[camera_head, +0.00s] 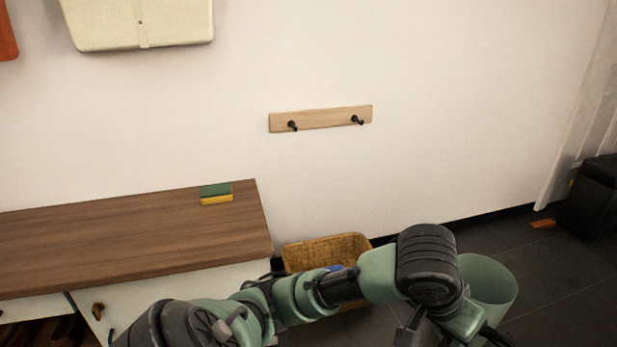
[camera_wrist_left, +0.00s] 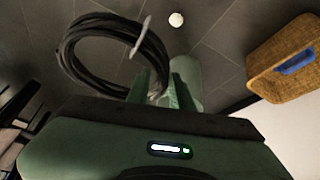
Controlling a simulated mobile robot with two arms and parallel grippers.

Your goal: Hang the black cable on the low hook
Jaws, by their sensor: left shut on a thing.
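The black cable (camera_wrist_left: 75,55) is a round coil with a pale tie across it, seen in the left wrist view. My left gripper (camera_wrist_left: 160,90) is shut on the side of the coil, which hangs off to the left of the fingers. In the head view my left arm reaches across the bottom to the right, and its gripper is largely cut off by the lower edge. A wooden rack (camera_head: 325,119) on the white wall carries two black hooks, a left one (camera_head: 292,126) and a right one (camera_head: 357,120). Both are empty, above and left of the left wrist.
A wooden-topped cabinet (camera_head: 120,235) stands at left with a green and yellow sponge (camera_head: 216,193) on it. A wicker basket (camera_head: 325,250) and a green bin (camera_head: 500,284) stand on the dark floor. The wall around the rack is clear.

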